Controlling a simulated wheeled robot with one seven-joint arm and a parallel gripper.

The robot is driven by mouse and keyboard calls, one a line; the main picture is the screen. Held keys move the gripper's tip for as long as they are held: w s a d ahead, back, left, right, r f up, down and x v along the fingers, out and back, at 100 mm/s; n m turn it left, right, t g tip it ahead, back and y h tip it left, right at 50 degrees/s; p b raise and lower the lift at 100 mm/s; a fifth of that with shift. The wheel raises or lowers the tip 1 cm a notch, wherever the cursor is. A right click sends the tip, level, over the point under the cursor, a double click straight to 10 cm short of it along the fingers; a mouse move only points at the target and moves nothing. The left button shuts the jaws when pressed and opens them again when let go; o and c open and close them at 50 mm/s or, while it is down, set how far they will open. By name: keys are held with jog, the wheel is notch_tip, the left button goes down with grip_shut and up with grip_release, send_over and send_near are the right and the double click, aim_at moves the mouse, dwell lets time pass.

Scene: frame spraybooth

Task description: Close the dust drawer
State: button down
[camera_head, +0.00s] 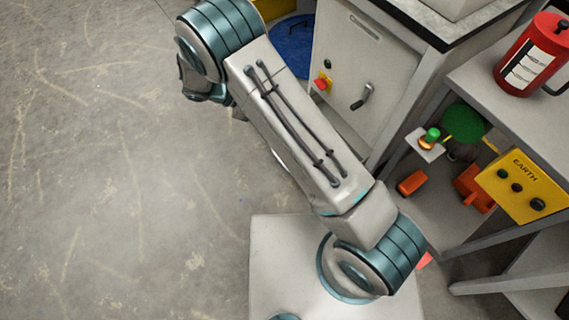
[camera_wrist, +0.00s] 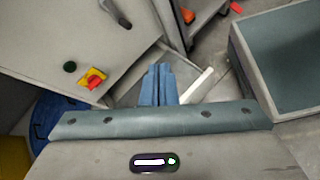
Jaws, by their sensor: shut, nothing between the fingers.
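The grey cabinet (camera_head: 350,75) with a dark handle, a green button and a red-and-yellow switch stands behind my arm; it also shows at the upper left of the wrist view (camera_wrist: 60,50). Low at its front, the wrist view shows what looks like the dust drawer (camera_wrist: 198,86), pulled out, with a pale edge strip and a grey inside. My gripper (camera_wrist: 158,72) is shut and empty, its blue fingers over the drawer area and hiding part of it. I cannot tell whether they touch it. My arm hides most of the drawer in the head view.
A blue round item (camera_head: 292,45) is on the floor left of the cabinet. A grey bench (camera_head: 520,100) at right carries a red canister (camera_head: 530,55); a yellow EARTH box (camera_head: 525,185) is on its front. The floor at left is clear.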

jog(key=s+a+f+n+t+h+b, duration=0.1)
jog(key=s+a+f+n+t+b, duration=0.2)
jog(key=f, duration=0.9)
jog(key=a+f+n+t+h+b, duration=0.1)
jog(key=a+f+n+t+b, duration=0.15)
jog(key=f+b, duration=0.6)
jog(key=s+a+f+n+t+h+b, duration=0.15)
jog(key=f+n+t, duration=0.25)
jog(key=f, duration=1.1)
jog(key=b+x, duration=0.1)
jog(key=x, duration=1.2)
jog(key=shift+b, duration=0.4)
jog(key=shift+d, duration=0.15)
